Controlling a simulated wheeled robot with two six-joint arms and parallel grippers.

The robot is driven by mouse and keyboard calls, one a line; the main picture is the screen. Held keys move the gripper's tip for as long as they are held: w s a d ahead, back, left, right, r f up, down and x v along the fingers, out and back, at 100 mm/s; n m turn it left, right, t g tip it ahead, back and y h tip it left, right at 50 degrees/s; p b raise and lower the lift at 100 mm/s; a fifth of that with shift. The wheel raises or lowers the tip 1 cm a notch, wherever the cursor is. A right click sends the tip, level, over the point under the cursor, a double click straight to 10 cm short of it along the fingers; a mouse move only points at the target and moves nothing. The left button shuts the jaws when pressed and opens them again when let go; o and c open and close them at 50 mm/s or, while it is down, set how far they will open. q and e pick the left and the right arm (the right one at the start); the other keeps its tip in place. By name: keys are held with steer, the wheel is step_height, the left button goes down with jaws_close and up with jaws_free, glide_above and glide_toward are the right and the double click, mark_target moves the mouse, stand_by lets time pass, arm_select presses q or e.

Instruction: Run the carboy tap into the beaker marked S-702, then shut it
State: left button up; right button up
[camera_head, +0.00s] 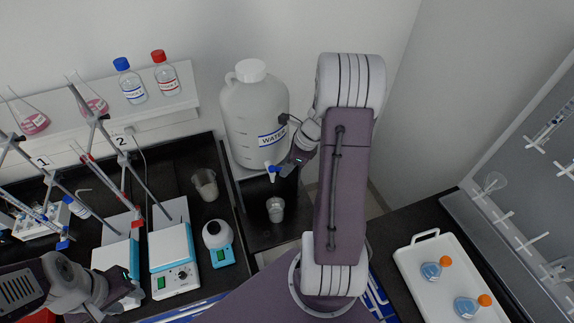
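The white carboy (251,112) labelled WATER stands on a raised shelf at the back middle. Its tap (273,171) is blue and white and points out low at the front right. A clear beaker (275,209) stands on the dark surface below the tap; any marking on it is too small to read. My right gripper (284,168) is at the tap, its fingers partly hidden by my wrist, so I cannot tell whether it grips the handle. My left gripper (112,296) is low at the left, over the bench near the stirrers, away from the carboy.
Another beaker (205,184) stands left of the carboy. Hotplate stirrers (174,262), a small blue-based device (219,243) and clamp stands crowd the left bench. Two bottles (130,82) (166,74) stand on the wall shelf. A white tray (424,289) with flasks is at the right.

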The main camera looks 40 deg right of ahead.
steer(key=b+v, duration=0.1)
steer(key=v, duration=0.8)
steer(key=shift+d, duration=0.1)
